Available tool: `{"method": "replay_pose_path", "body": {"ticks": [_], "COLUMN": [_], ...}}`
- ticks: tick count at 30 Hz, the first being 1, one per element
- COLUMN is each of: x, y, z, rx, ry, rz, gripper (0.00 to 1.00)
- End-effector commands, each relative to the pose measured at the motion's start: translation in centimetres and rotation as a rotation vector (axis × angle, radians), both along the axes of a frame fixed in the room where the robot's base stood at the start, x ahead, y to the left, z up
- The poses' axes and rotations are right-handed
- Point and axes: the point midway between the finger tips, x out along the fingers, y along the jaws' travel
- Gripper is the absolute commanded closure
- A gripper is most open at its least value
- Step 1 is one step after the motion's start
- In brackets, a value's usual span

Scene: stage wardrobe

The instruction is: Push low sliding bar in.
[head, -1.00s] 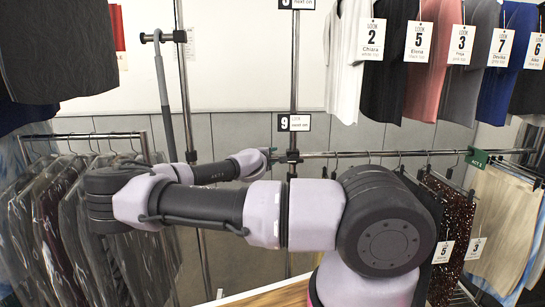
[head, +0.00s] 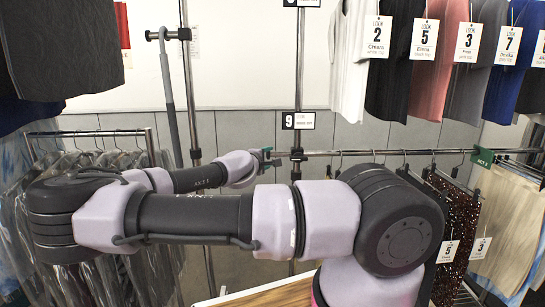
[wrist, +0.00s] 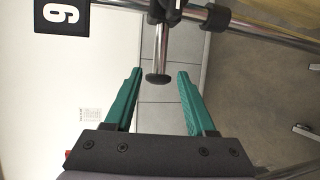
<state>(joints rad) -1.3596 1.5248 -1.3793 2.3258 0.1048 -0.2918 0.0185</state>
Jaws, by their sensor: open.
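The low sliding bar (head: 345,153) is a chrome rail running right from the upright post in the head view. In the wrist view its short end stub (wrist: 161,48) sticks out from the dark clamp on the post and ends in a dark round cap (wrist: 158,79). My gripper (wrist: 160,75) has two green fingers, spread apart. The cap shows between the fingertips, with a gap on each side; I cannot tell how deep it sits. In the head view my gripper (head: 267,156) is small, just left of the post, partly hidden by my wrist.
The upright post (head: 298,80) carries a "9" sign (head: 298,121) just above the bar. Garments (head: 452,210) hang from the bar at right, more (head: 430,60) above. A bagged-clothes rack (head: 85,135) stands left. Another post (head: 190,90) stands behind my arm.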

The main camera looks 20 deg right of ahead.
Motion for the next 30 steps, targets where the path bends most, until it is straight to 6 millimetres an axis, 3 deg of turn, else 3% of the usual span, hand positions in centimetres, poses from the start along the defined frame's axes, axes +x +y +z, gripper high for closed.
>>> {"method": "replay_pose_path", "body": {"ticks": [10, 11, 15, 24, 30], "x": [-0.5, -0.5, -0.6, -2.1, -2.4], "y": [0.4, 0.4, 1.6, 8.9, 10.2], "z": [0.1, 0.1, 0.0, -0.8, -1.1], "rx": [0.0, 0.0, -0.01, -0.048, -0.048], "ry": [0.0, 0.0, -0.018, -0.156, -0.192], "rz": [-0.001, -0.001, 0.018, 0.127, 0.147], "gripper": [0.44, 0.48, 1.0, 1.0, 1.0]}}
